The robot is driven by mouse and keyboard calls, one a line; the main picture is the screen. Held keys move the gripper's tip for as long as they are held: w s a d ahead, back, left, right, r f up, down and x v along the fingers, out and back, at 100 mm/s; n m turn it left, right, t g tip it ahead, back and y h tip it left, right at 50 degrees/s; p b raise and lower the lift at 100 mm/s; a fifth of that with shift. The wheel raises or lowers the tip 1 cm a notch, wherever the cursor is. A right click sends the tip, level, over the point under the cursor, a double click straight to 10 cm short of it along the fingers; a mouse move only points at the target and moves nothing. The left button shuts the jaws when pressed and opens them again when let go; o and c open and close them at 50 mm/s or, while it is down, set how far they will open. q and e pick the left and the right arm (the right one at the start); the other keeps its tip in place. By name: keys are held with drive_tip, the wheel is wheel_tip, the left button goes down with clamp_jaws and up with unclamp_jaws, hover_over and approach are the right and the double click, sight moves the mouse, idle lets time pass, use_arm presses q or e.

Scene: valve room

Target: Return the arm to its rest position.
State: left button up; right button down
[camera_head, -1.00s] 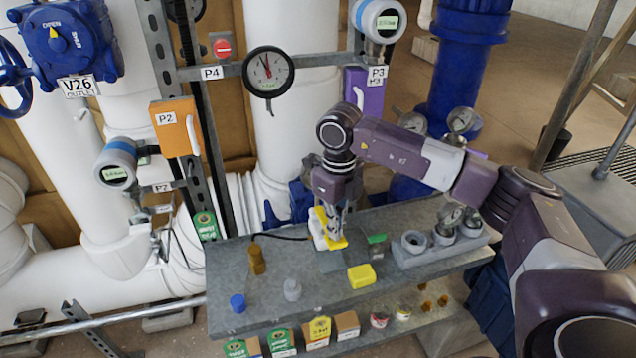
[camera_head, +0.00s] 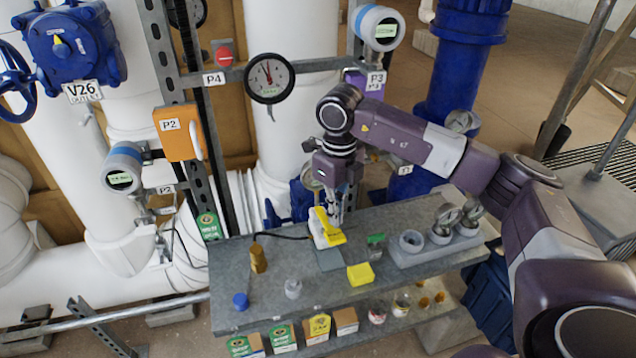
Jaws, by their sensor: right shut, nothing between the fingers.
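My right arm (camera_head: 420,145) reaches in from the right, purple and grey, over the grey bench (camera_head: 270,270). My right gripper (camera_head: 337,218) points down and is shut and empty. In the picture its fingertips overlap the upper right of a yellow and white device (camera_head: 323,232) that stands on the bench. I cannot tell whether they touch it. My left gripper is not in view.
A purple box (camera_head: 360,80), a gauge (camera_head: 269,78) and white pipes stand behind the arm. Small boxes sit on the lower shelf.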

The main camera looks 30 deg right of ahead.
wheel_tip(320, 180, up, 4)
drive_tip(key=shift+f+p, duration=0.1)
drive_tip(key=shift+p, duration=1)
